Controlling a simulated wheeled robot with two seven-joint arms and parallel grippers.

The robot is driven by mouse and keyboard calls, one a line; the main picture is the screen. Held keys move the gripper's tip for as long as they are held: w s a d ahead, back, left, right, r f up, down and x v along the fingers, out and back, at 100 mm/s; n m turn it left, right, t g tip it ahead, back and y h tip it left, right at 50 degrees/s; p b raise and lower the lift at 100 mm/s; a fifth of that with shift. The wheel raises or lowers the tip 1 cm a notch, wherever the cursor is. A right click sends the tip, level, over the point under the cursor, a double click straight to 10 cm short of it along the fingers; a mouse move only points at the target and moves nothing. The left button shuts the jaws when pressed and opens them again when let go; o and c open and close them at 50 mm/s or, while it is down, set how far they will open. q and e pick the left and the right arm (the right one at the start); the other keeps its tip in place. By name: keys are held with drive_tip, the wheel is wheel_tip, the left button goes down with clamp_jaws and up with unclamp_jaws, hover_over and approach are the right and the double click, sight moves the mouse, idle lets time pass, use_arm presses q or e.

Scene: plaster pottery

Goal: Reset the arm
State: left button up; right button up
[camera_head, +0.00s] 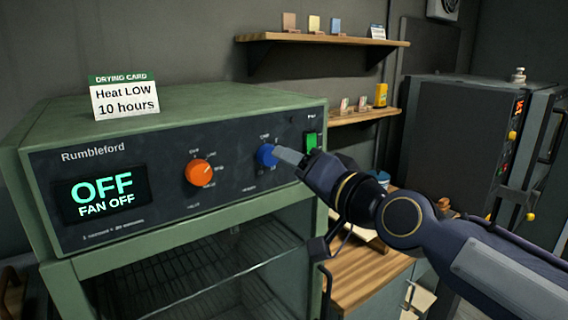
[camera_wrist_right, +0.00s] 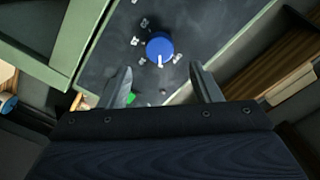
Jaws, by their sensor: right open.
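My right gripper (camera_head: 290,156) is at the front panel of a green drying cabinet (camera_head: 200,112), close to the blue knob (camera_head: 266,154). In the right wrist view its two fingers (camera_wrist_right: 162,88) are spread apart with nothing between them. The blue knob (camera_wrist_right: 159,48) lies just beyond the fingertips there, its white mark pointing toward the gripper. Whether a finger touches the knob cannot be told. My left gripper is not in view.
An orange knob (camera_head: 199,173), a green switch (camera_head: 311,141) and a display (camera_head: 103,196) reading OFF, FAN OFF are on the panel. A card (camera_head: 124,98) stands on top. A wooden counter (camera_head: 362,272) and dark cabinet (camera_head: 440,135) are to the right.

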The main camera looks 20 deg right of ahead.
drive_tip(key=shift+v, duration=1)
drive_tip(key=shift+f, duration=0.1)
drive_tip(key=s+d+f+n+g, duration=0.1)
drive_tip(key=s+f+g, duration=0.2)
drive_tip(key=s+f, duration=0.4)
drive_tip(key=s+d+f+n+g+h, duration=0.1)
drive_tip(key=s+f+g, duration=0.3)
drive_tip(key=f, duration=1)
drive_tip(key=s+d+f+n+g+h, duration=0.1)
drive_tip(key=s+f+g, duration=0.3)
drive_tip(key=s+f, duration=0.5)
drive_tip(key=shift+s+f+n, duration=0.4)
drive_tip(key=shift+f, duration=0.4)
drive_tip(key=shift+c, duration=0.5)
